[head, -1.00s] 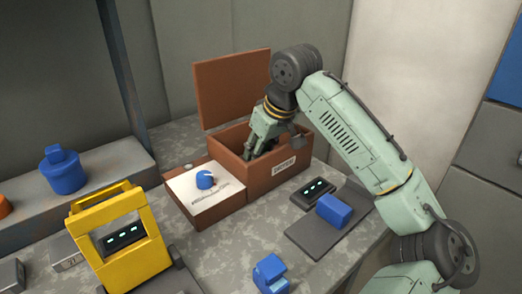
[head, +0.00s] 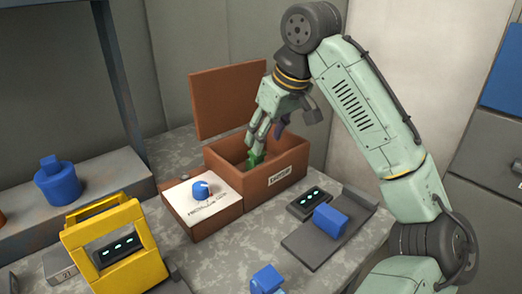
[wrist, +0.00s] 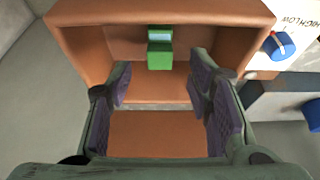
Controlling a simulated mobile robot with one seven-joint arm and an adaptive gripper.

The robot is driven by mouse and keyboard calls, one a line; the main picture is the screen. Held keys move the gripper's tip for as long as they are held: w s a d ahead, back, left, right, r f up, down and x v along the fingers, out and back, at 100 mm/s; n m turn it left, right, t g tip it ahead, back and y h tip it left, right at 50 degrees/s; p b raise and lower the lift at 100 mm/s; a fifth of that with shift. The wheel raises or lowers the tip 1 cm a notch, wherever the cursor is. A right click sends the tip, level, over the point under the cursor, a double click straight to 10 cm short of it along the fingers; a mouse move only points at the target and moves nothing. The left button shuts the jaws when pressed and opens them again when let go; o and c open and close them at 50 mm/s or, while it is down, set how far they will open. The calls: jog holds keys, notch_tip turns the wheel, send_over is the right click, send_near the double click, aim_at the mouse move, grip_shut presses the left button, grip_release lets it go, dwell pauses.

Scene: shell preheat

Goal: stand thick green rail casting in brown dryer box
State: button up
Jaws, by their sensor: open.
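The brown dryer box (head: 272,185) stands on the bench with its lid raised at the back. The green rail casting (head: 254,158) is inside the box. In the wrist view the casting (wrist: 160,54) stands near one wall, with a lighter top face and a darker green side. My gripper (head: 265,137) is above the box opening. In the wrist view my gripper (wrist: 162,88) is open, its purple-padded fingers spread apart, and the casting is beyond the fingertips, clear of both pads.
A control panel with a blue knob (head: 201,190) adjoins the box. A blue block (head: 330,221) lies on a dark scale plate (head: 310,245). A yellow frame (head: 112,245) stands front left. A blue casting (head: 57,182) sits on the left shelf.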

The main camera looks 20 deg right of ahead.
jog(key=shift+v, duration=1.55)
jog(key=shift+c, duration=0.5)
